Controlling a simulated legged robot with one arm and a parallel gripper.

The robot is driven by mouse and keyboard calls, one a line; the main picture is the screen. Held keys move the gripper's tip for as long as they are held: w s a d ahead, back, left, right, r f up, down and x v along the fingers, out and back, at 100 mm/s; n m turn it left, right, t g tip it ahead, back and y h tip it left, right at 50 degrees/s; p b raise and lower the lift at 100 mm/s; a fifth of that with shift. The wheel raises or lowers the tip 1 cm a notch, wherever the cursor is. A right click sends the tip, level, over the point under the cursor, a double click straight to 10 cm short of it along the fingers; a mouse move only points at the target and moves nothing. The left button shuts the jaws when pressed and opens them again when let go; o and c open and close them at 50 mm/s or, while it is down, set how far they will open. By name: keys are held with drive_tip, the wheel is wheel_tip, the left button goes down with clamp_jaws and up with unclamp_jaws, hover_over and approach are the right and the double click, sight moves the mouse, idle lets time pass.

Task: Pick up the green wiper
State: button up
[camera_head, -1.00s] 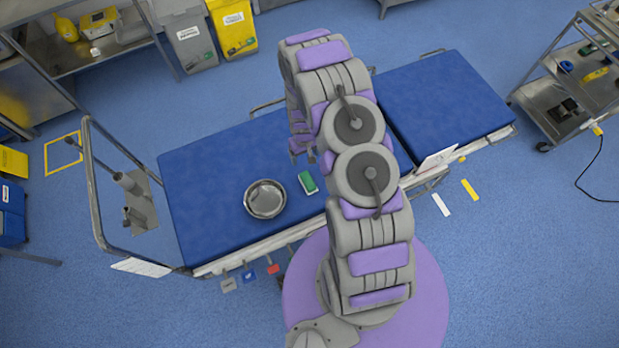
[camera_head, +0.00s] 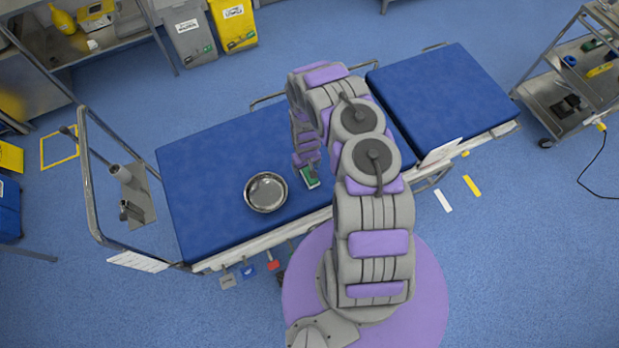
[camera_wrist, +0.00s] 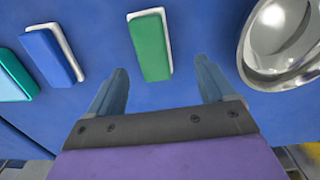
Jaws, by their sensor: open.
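The green wiper (camera_head: 310,179), a green block on a white base, lies on the blue operating table (camera_head: 210,200), to the right of the metal bowl (camera_head: 266,192). My gripper (camera_head: 306,162) is just above the wiper and partly hides it in the head view. In the wrist view the wiper (camera_wrist: 151,46) lies beyond and between the two spread fingers of my gripper (camera_wrist: 162,72). The fingers are open with nothing between them. In that view the wiper sits nearer the left finger, apart from both.
In the wrist view a blue block with a white edge (camera_wrist: 50,56) and a teal item (camera_wrist: 14,78) lie left of the wiper, and the shiny bowl (camera_wrist: 285,40) lies to the right. My arm hides part of the table in the head view.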

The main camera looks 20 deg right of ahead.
drive_tip(key=shift+a+f, duration=0.1)
drive_tip(key=shift+f, duration=0.4)
drive_tip(key=f+b, duration=0.1)
drive_tip(key=d+f+b, duration=0.1)
drive_tip(key=f, duration=0.1)
drive_tip(key=f+b, duration=0.1)
drive_tip(key=f, duration=0.1)
drive_tip(key=shift+s+d+f, duration=0.1)
drive_tip(key=shift+s+d, duration=0.1)
drive_tip(key=shift+d, duration=0.1)
drive_tip(key=shift+a, duration=0.15)
drive_tip(key=shift+a, duration=0.15)
drive_tip(key=shift+c, duration=0.4)
drive_tip(key=shift+d, duration=0.2)
drive_tip(key=c, duration=0.9)
drive_tip(key=shift+a, duration=0.1)
drive_tip(key=shift+c, duration=0.8)
